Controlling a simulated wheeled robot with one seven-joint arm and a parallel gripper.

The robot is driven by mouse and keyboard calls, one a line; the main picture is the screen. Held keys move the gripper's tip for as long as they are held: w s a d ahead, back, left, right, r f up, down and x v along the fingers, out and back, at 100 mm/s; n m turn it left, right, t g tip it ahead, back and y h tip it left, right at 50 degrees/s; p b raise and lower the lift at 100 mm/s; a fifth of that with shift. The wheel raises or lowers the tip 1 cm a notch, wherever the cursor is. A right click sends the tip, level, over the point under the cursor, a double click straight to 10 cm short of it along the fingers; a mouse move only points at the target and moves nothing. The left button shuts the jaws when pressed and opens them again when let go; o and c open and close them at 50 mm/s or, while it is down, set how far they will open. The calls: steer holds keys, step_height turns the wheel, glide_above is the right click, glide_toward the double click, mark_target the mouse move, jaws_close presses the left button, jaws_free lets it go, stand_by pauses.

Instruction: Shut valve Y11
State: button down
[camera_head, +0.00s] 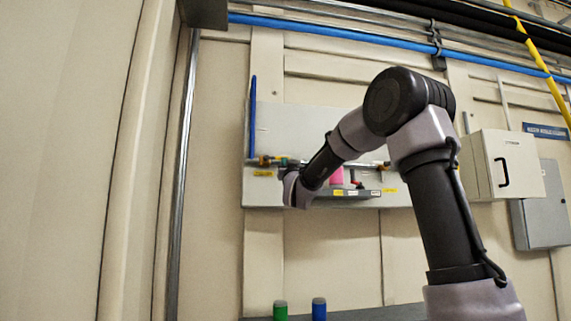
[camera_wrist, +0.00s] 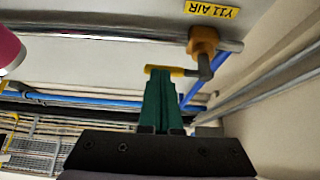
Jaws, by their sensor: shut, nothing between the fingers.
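Valve Y11 is a brass-coloured body (camera_wrist: 203,41) on a grey pipe, beside a yellow "Y11 AIR" label (camera_wrist: 212,9) that appears upside down in the wrist view. Its yellow lever (camera_wrist: 158,70) extends left from a grey stem, roughly parallel to the pipe. My gripper (camera_wrist: 161,73) has green fingers closed together, with nothing between them. Their tips overlap the lever near its free end; I cannot tell whether they touch. In the head view, the valve (camera_head: 264,160) is at the panel's left, and my gripper (camera_head: 284,161) is just right of it.
The grey wall panel (camera_head: 290,125) carries the pipe. A pink object (camera_head: 336,176) and a red-handled fitting (camera_head: 356,184) are further right, partly behind my arm. A blue pipe (camera_head: 252,115) rises left of the valve. Green (camera_head: 280,311) and blue (camera_head: 319,309) cylinders stand below.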

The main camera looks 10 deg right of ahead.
steer(key=shift+d+r+n+y, duration=0.15)
steer(key=shift+r+n+y, duration=0.15)
steer(key=shift+n+y, duration=0.65)
step_height(320, 180, up, 7)
steer(key=a+n+g+y, duration=0.3)
steer(key=n+g+y, duration=0.3)
steer(key=n, duration=1.1)
steer(key=shift+g+y, duration=0.3)
steer(key=shift+y, duration=0.95)
